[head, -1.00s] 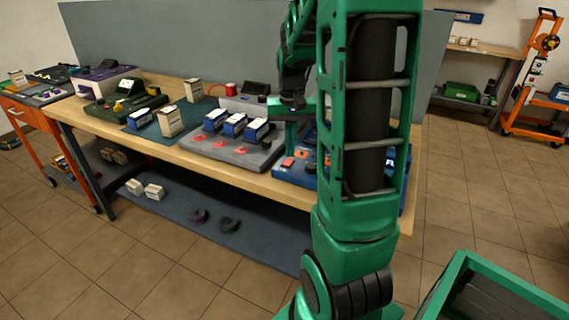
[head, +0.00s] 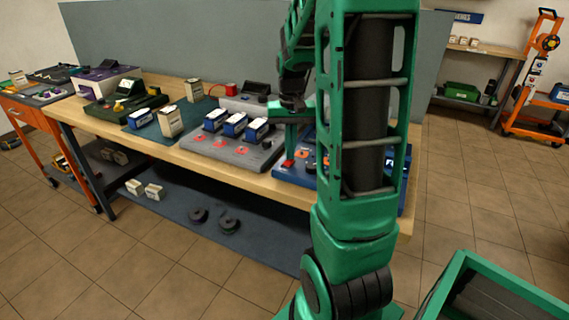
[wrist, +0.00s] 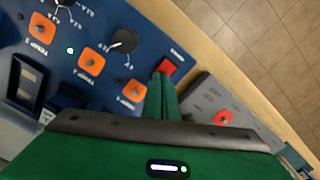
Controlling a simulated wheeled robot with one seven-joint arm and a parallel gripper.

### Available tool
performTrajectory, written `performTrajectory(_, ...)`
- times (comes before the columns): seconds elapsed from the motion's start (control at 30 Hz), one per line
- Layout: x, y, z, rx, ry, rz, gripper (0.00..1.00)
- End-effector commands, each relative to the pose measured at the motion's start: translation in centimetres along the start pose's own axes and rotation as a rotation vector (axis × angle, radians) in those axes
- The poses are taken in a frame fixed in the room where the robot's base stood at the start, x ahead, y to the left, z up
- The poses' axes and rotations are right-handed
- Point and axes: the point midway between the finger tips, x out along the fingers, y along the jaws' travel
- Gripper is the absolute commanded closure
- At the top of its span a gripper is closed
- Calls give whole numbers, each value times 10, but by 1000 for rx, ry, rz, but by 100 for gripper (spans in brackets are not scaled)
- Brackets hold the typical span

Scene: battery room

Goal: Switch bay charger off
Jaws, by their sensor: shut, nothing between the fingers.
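A blue control panel (head: 283,176) lies on the bench, partly hidden behind my arm. The wrist view shows the panel (wrist: 100,25) with orange switch plates, such as one plate (wrist: 91,61), black knobs, such as one knob (wrist: 124,41), and a small lit green lamp (wrist: 70,50). A red button or rocker (wrist: 170,67) sits near the panel's edge; it also shows in the head view (head: 287,164). My gripper (wrist: 160,77) is shut and empty, fingertips right at the red part; I cannot tell whether they touch. The labels are too small to read.
A grey panel (head: 222,155) with blue-and-white blocks and red plates sits left of the blue panel. A green device (head: 125,106) stands farther left. Cream boxes and dark rings lie on the mat under the wooden bench (head: 250,183).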

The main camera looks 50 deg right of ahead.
Motion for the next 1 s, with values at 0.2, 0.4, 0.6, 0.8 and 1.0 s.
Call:
performTrajectory(0.2, 3, 0, 0, 0, 0, 0, 100)
performTrajectory(0.4, 5, 0, 0, 0, 0, 0, 100)
performTrajectory(0.6, -1, 0, 0, 0, 1, 0, 100)
performTrajectory(0.8, -16, 0, 0, -1, 1, 0, 100)
performTrajectory(1.0, -29, 0, -1, -1, 2, 0, 100)
